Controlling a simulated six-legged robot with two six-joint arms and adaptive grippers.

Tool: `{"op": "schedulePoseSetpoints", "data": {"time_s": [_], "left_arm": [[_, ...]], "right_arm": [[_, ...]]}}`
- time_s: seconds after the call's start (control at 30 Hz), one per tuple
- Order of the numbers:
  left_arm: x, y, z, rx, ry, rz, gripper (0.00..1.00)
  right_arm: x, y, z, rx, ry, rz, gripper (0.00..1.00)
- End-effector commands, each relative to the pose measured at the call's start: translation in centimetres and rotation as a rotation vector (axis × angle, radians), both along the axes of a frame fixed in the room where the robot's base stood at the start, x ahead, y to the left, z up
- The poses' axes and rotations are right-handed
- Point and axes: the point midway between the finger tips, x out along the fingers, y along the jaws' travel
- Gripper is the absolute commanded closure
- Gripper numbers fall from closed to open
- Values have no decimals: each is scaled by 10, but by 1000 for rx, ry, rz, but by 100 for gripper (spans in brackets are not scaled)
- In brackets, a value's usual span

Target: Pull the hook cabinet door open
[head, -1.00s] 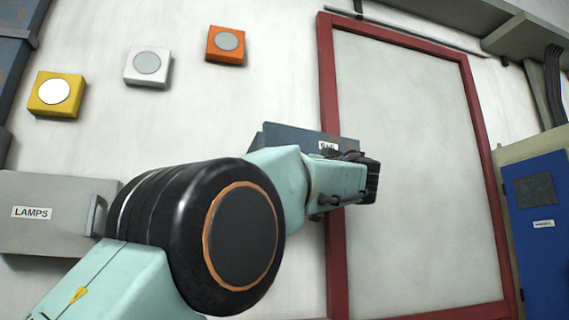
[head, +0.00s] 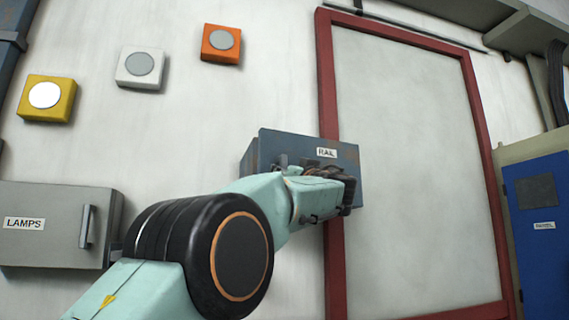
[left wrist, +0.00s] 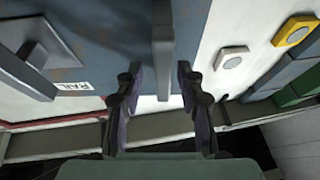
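A blue-grey wall cabinet labelled RAIL (head: 345,160) is at the centre of the head view, partly hidden by my left gripper (head: 343,190). Its blue-grey face (left wrist: 105,50) and upside-down label fill the upper left of the left wrist view. There my left gripper (left wrist: 158,88) has its two dark fingers spread apart. A grey upright bar (left wrist: 163,50) shows in line with the gap between them. I cannot tell if the fingers touch it. No label reading HOOK is legible. My right gripper is not in view.
A grey LAMPS cabinet (head: 60,245) with a bar handle is at left. Yellow (head: 66,108), white (head: 128,77) and orange (head: 210,53) button boxes are above. A red frame (head: 329,100) stands behind the RAIL cabinet. A blue cabinet (head: 540,250) is at right.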

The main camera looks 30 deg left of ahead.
Motion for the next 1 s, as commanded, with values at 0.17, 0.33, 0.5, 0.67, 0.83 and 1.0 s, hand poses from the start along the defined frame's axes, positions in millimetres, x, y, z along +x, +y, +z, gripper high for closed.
{"op": "schedulePoseSetpoints", "data": {"time_s": [0.17,0.33,0.5,0.67,0.83,1.0], "left_arm": [[4,7,4,0,0,0,62],[5,8,3,0,0,0,62],[5,8,3,0,0,0,65],[5,7,3,0,0,0,78],[5,7,3,0,0,-1,93],[4,7,3,1,0,-1,100]], "right_arm": [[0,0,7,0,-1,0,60],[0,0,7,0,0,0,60],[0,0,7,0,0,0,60],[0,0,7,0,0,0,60],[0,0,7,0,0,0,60],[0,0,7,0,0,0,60]]}}
